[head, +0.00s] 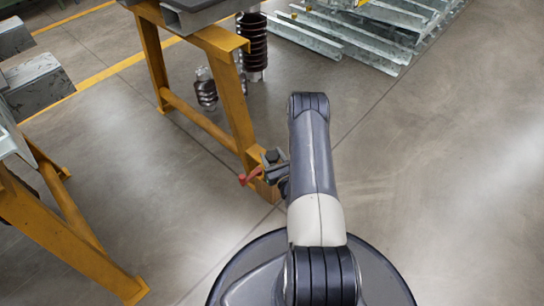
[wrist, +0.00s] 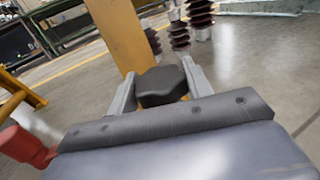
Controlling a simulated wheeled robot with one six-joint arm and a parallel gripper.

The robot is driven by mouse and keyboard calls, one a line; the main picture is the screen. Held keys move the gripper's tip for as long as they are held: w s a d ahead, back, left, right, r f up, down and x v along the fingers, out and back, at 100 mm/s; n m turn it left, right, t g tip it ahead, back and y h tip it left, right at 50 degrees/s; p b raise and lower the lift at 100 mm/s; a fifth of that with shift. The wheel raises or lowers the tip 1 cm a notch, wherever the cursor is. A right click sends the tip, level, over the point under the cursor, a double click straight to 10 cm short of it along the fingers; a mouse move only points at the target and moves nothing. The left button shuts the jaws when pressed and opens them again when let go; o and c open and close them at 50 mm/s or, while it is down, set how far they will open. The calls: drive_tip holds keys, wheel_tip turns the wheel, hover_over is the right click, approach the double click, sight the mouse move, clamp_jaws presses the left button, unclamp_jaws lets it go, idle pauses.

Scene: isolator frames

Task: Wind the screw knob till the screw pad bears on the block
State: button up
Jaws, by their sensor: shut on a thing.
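A black lobed knob (wrist: 162,86) sits between the two grey fingers of my gripper (wrist: 160,90) in the wrist view. The fingers are shut on it, one on each side. In the head view the knob (head: 272,156) shows as a small dark shape by the yellow leg, at the end of my arm, with my gripper (head: 276,168) around it. A red part (head: 249,176) lies just left of the gripper; it also shows at the lower left in the wrist view (wrist: 25,146). I cannot make out the screw pad or the block, nor any gap between them.
A yellow steel trestle (head: 228,85) stands right behind the knob, and another yellow frame (head: 60,215) is at the left. Brown ribbed insulators (head: 252,45) and galvanised steel bars (head: 340,40) are at the back. The floor on the right is clear.

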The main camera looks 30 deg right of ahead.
drive_tip(key=shift+h, duration=0.3)
drive_tip(key=o, duration=1)
drive_tip(key=shift+c, duration=0.2)
